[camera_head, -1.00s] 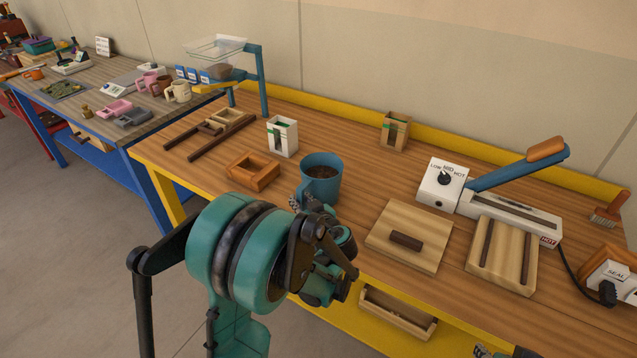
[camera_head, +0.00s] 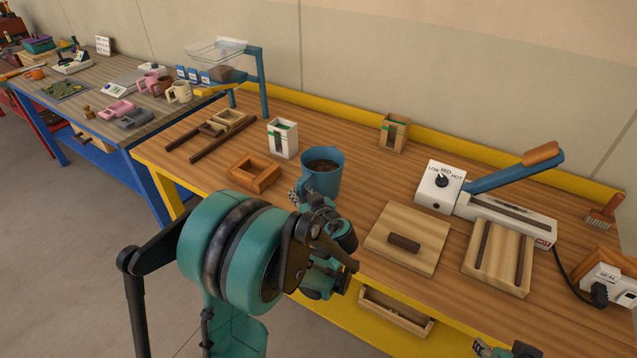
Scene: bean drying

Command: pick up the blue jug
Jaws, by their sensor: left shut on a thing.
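The gripper's wrist and arm hide part of the jug's lower side and handle. The jug seems slightly raised from the bench, but its base is hard to see. A part of my right gripper (camera_head: 505,350) shows at the bottom edge; its fingers are unclear.
An orange-brown wooden frame (camera_head: 254,172) lies left of the jug. A white box (camera_head: 283,138) stands behind it. A wooden board with a dark handle (camera_head: 406,226) and the sealer with its blue lever (camera_head: 512,172) lie to the right. Bare bench is behind the jug.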

